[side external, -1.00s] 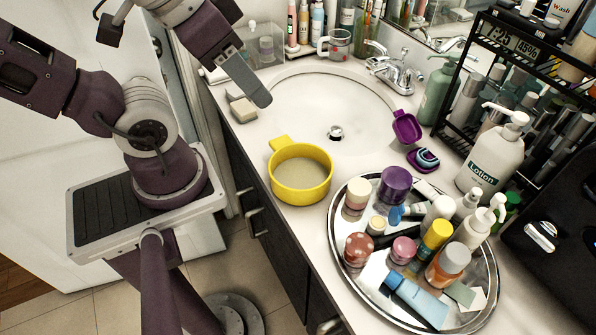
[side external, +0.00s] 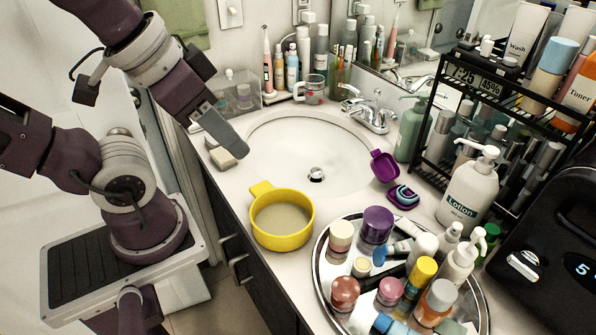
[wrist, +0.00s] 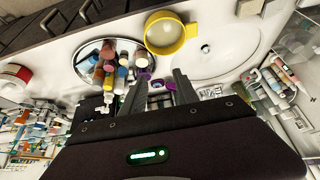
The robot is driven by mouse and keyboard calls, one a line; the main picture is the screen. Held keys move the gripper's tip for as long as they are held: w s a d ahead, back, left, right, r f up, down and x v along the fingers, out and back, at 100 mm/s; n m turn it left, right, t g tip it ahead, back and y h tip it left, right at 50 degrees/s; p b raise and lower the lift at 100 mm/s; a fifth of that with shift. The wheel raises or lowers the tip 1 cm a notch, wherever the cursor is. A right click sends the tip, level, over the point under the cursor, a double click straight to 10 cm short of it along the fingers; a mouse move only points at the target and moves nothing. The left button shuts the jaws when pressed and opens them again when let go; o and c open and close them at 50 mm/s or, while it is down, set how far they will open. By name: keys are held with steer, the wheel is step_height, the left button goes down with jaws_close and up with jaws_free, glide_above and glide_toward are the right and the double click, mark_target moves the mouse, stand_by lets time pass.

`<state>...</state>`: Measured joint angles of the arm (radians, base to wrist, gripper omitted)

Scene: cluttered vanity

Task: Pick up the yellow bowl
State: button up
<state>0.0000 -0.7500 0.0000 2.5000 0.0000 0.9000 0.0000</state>
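The yellow bowl (side external: 283,240) is round with a short tab handle on its upper left. It stands upright on the counter between the sink and the round tray, near the counter's front edge. In the wrist view the bowl (wrist: 165,35) lies beyond my fingertips, near the top, with its handle to the right. My gripper (side external: 238,148) is above and apart from the bowl, up and left of it in the side view, over the sink's left rim. In the wrist view my gripper (wrist: 160,80) has its two fingers spread with nothing between them.
A mirrored tray (side external: 322,275) crowded with bottles and jars is right of the bowl. The sink (side external: 265,150) lies behind it. A soap bar (side external: 222,158) is below the gripper in the picture. A purple container (side external: 384,166), lotion bottle (side external: 468,190) and black rack (side external: 432,150) stand further right.

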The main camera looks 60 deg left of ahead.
steer(key=o, duration=0.9)
steer(key=m+g, duration=0.6)
steer(key=m, duration=1.1)
glide_above(265, 192)
step_height(265, 192, down, 18)
steer(key=shift+m, duration=0.3)
step_height(265, 192, down, 7)
steer(key=shift+f, duration=0.15)
